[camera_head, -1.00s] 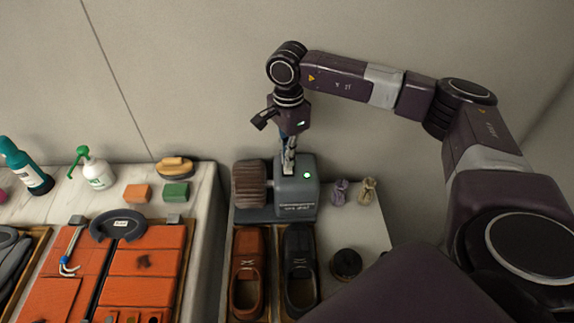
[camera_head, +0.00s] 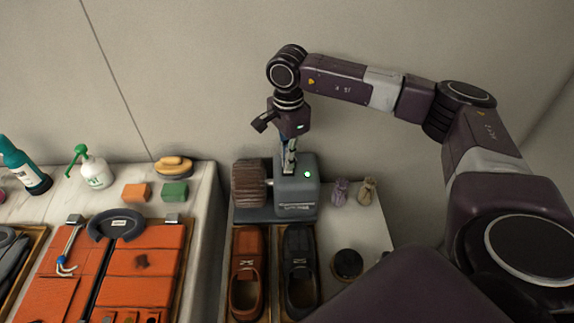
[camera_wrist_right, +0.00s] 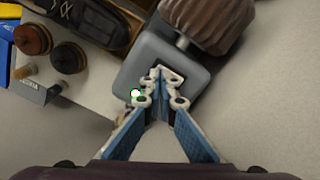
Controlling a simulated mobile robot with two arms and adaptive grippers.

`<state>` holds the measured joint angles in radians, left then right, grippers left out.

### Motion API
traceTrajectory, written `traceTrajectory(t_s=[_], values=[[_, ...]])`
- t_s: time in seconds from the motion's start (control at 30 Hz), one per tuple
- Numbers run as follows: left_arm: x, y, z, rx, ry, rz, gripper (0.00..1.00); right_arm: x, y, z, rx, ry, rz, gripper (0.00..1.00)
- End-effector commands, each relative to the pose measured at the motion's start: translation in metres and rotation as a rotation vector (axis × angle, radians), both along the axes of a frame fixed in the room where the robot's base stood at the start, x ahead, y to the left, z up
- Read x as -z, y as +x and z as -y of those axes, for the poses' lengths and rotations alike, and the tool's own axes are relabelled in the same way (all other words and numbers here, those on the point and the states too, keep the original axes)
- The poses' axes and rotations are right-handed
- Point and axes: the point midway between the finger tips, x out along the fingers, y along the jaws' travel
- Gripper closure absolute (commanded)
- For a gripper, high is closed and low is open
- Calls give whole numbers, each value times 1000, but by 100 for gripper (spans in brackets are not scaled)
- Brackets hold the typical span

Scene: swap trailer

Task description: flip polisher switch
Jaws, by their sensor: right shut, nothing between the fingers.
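The polisher (camera_head: 297,190) is a grey box with a brown brush roller (camera_head: 249,186) on its left side, standing at the back of the small white table. A green light glows on its front face. My right gripper (camera_head: 289,170) points down at the top of the polisher, shut and empty. In the right wrist view the shut fingertips (camera_wrist_right: 160,76) are over the grey polisher housing (camera_wrist_right: 150,50), with the green light just left of them. The switch itself is hidden behind the fingers, and I cannot tell whether they touch it. My left gripper is out of view.
A brown shoe (camera_head: 248,272) and a black shoe (camera_head: 299,270) lie in trays before the polisher. Two small pouches (camera_head: 354,191) and a dark round tin (camera_head: 346,264) are to the right. The left table holds a spray bottle (camera_head: 96,172), sponges and an orange tool roll (camera_head: 143,262).

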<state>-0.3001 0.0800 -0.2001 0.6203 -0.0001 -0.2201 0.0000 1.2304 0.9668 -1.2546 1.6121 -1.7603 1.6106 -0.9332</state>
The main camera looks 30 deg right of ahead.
Motion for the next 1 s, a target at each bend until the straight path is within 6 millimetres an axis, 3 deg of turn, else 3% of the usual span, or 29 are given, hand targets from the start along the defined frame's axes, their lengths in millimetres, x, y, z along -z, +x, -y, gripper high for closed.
traceTrajectory(t_s=[0.77,1.0], values=[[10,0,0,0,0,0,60,13,0,0,0,0,-2,100],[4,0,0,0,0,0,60,5,-1,0,-1,-1,-3,100]])
